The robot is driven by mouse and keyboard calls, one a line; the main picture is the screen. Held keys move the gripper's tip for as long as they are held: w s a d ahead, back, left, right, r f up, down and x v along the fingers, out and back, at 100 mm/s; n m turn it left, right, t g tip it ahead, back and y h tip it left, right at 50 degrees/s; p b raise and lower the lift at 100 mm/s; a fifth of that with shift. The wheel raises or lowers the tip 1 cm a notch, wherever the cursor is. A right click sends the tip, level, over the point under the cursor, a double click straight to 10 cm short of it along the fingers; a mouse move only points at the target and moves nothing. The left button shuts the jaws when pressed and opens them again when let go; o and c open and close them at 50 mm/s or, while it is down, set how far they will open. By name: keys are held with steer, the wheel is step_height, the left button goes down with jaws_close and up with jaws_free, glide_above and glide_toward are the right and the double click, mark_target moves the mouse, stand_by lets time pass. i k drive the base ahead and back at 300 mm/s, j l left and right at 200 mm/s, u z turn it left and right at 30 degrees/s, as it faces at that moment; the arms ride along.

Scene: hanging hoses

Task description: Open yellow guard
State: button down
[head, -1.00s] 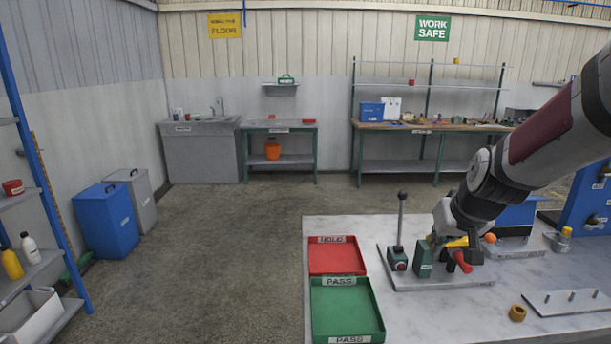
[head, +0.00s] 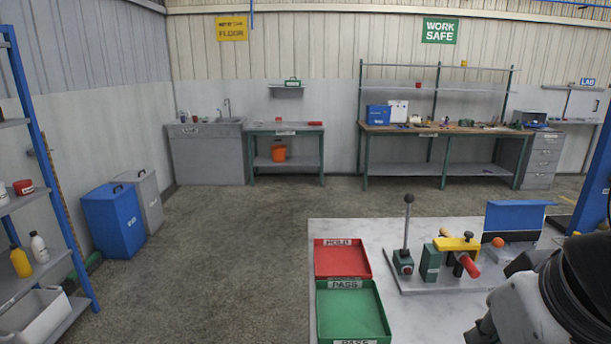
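The yellow guard (head: 456,244) is a flat yellow piece lying roughly level across the top of a small fixture on the table. Its left end is by a green block (head: 430,262), and a small dark knob shows on top. A red handle (head: 467,265) sticks out below it toward the front right. Whether the guard is latched cannot be told. Only grey and black parts of my arm show at the lower right; my gripper's fingers are outside the picture. Nothing of mine touches the guard.
A black-knobbed lever (head: 407,226) stands upright left of the fixture on the same plate (head: 455,284). A red tray (head: 341,261) and a green tray (head: 351,313) lie further left. An orange ball (head: 498,242) and a blue panel (head: 516,216) are at the right.

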mark_target(468, 242)
steer(key=i+l, duration=0.25)
steer(key=i, duration=0.25)
steer(key=i+l, duration=0.2)
steer(key=i, duration=0.35)
steer(key=l+z, duration=0.05)
